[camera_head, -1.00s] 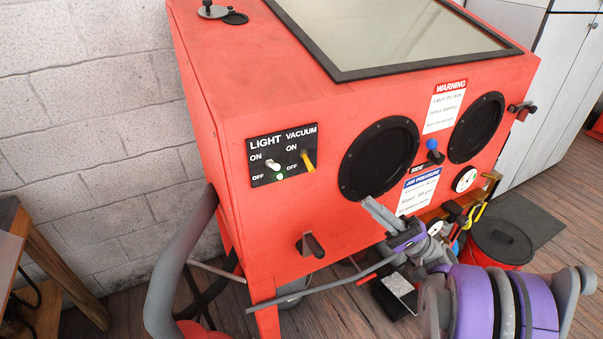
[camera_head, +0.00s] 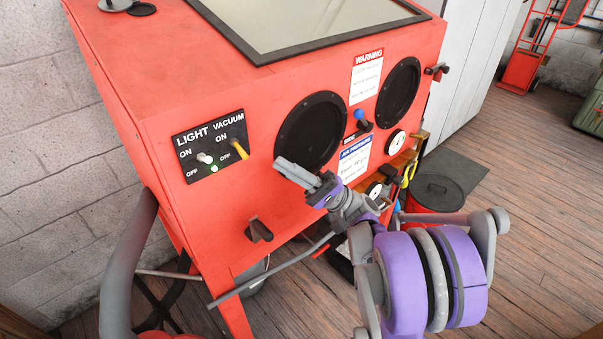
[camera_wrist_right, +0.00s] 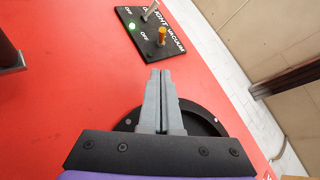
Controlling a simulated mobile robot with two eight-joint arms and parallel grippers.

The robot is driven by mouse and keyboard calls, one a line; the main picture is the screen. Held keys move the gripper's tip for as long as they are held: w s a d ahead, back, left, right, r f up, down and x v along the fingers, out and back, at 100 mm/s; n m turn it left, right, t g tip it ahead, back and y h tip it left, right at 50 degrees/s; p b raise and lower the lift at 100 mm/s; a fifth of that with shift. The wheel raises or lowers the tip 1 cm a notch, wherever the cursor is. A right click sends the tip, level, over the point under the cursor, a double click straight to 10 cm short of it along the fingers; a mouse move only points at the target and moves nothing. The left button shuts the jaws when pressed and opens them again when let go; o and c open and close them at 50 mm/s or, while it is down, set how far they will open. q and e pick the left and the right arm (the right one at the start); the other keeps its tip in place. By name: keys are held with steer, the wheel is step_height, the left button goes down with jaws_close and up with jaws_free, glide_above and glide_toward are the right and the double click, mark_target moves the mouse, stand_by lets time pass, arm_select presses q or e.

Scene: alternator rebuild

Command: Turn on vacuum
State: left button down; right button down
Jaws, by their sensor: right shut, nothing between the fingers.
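The black switch panel (camera_head: 222,131) is on the front of the red cabinet, at the left. Its VACUUM switch (camera_head: 240,149) is a yellow toggle slanting downward in the head view. It also shows in the right wrist view (camera_wrist_right: 161,36), just beyond my fingertips. The white LIGHT toggle (camera_head: 204,158) sits left of it, with a lit green lamp (camera_head: 214,168) below. My right gripper (camera_head: 279,163) is shut and empty, right of and slightly below the vacuum switch, apart from it. Its closed fingers show in the wrist view (camera_wrist_right: 160,73). My left gripper is not in view.
Behind my right fingers is a round black port (camera_head: 309,125) in the cabinet front. A dark knob (camera_head: 259,231) sticks out below the panel. A grey hose (camera_head: 125,265) curves down at the left. The red face between fingertips and panel is clear.

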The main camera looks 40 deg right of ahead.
mark_target(242, 150)
steer(key=x, duration=0.4)
steer(key=a, duration=0.1)
steer(key=s+a+r+p, duration=0.1)
steer(key=a, duration=0.1)
steer(key=shift+s+r, duration=0.15)
steer(key=shift+r, duration=0.15)
steer(key=shift+d, duration=0.1)
steer(key=shift+s+r+m+t+h+p, duration=0.15)
steer(key=shift+m+t+h+p, duration=0.2)
steer(key=shift+m+h, duration=0.2)
steer(key=shift+s+r+m+t+h+p, duration=0.15)
steer(key=shift+m+t+h+p, duration=0.1)
steer(key=shift+m+h+p, duration=0.3)
